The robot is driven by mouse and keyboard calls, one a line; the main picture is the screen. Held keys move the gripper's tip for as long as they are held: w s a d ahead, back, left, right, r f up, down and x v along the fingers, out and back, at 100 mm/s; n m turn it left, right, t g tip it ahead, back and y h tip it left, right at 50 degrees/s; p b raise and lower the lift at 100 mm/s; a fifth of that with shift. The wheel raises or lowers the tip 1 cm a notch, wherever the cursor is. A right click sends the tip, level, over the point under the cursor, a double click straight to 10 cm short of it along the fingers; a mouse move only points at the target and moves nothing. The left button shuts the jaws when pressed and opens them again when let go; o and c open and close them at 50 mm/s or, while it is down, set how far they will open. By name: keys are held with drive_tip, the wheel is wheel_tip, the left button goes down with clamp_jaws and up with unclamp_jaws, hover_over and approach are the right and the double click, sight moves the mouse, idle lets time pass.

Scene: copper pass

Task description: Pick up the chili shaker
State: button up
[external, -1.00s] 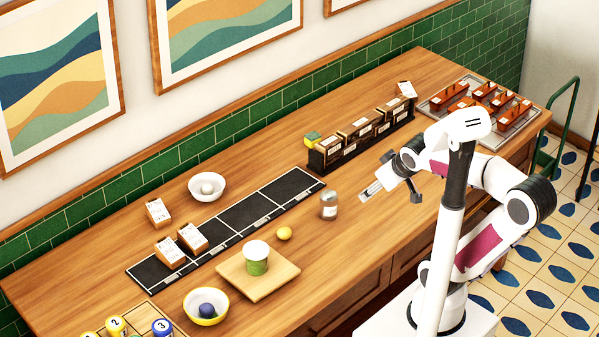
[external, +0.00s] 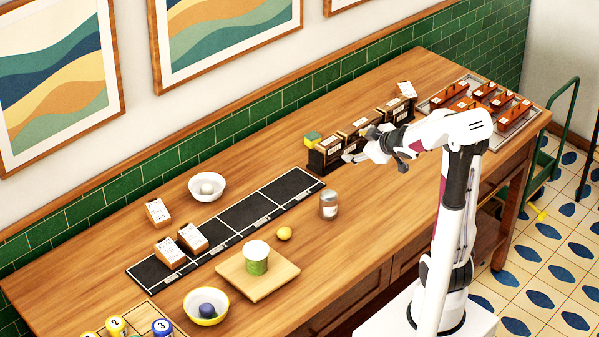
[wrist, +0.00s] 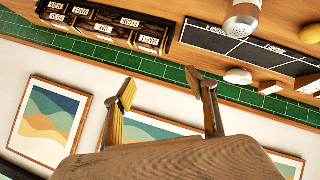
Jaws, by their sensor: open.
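A shaker (external: 328,204) with a grey top stands upright on the wooden counter, right of the black labelled strip. It also shows at the top of the wrist view (wrist: 243,18), partly cut off by the frame edge. I cannot read a name on it. My gripper (external: 352,156) is raised in front of the dark rack, behind and a little right of the shaker, and apart from it. In the wrist view its two fingers (wrist: 168,92) are spread with nothing between them.
A dark rack (external: 325,160) with labelled blocks stands near the green tiled wall. Counter in front of the rack is bare.

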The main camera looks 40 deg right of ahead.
sight(329, 204)
drive_tip(key=s+a+f+n+y, duration=0.1)
drive_tip(key=f+y, duration=0.2)
drive_tip(key=f, duration=0.1)
drive_tip(key=a+f+n+y, duration=0.1)
drive_tip(key=f+y, duration=0.2)
drive_tip(key=f, duration=0.1)
drive_tip(key=s+a+f+n+y, duration=0.1)
drive_tip(key=a+f+y, duration=0.1)
drive_tip(key=f+y, duration=0.1)
drive_tip(key=shift+s+f+n+y, duration=0.3)
drive_tip(key=shift+f+y, duration=0.1)
drive_tip(key=shift+f, duration=0.25)
drive_tip(key=shift+s+a+f+y, duration=0.2)
drive_tip(key=shift+s+a+y, duration=0.25)
drive_tip(key=shift+s+y, duration=0.2)
drive_tip(key=shift+x, duration=1.3)
drive_tip(key=shift+a, duration=0.1)
